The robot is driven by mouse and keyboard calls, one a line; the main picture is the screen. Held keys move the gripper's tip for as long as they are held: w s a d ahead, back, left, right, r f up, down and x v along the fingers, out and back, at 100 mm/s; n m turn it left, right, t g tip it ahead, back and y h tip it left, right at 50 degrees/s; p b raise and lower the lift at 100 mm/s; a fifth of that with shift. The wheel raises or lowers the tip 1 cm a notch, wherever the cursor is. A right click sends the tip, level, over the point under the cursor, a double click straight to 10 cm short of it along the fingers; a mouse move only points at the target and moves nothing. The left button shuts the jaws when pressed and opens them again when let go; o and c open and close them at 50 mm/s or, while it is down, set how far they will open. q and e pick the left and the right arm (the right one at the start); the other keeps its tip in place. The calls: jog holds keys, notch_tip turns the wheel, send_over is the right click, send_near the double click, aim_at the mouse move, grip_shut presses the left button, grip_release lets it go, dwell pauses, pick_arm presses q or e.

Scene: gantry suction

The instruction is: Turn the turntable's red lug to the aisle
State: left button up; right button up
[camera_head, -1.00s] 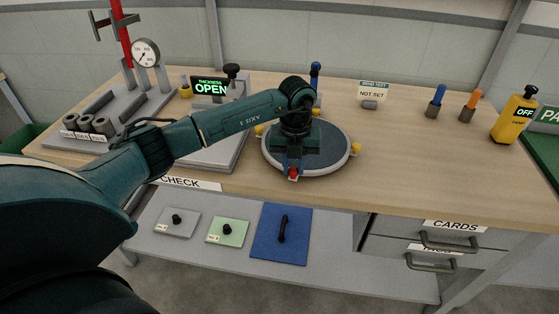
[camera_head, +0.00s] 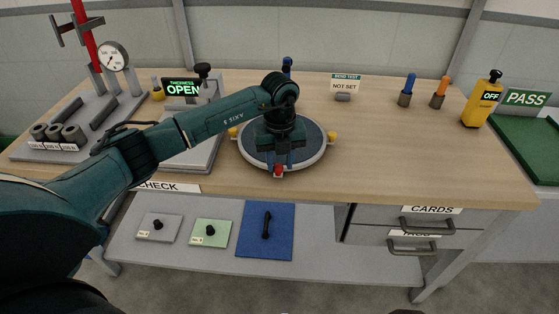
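The turntable (camera_head: 312,150) is a round dark-grey disc with a light rim on the bench. Its red lug (camera_head: 278,170) is at the rim on the near side, toward the bench's front edge. Yellow lugs show on the right (camera_head: 332,136) and on the left (camera_head: 233,132). My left gripper (camera_head: 282,158) points down over the front half of the disc, just behind the red lug. Its wrist and body hide the disc's middle and most of the fingers. I cannot tell whether it is open or whether it touches the lug. My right gripper is out of view.
A thickness gauge with an OPEN display (camera_head: 183,88) stands left of the turntable. A small NOT SET sign (camera_head: 345,84) stands behind. Blue (camera_head: 406,98) and orange (camera_head: 437,101) handled tools and a yellow OFF unit (camera_head: 482,104) stand right. The bench right of the disc is clear.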

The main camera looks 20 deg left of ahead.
pick_arm(q)
jog(key=shift+o, duration=1.3)
notch_tip(320, 180, up, 13)
jog(key=b, duration=0.1)
jog(key=shift+b, duration=0.3)
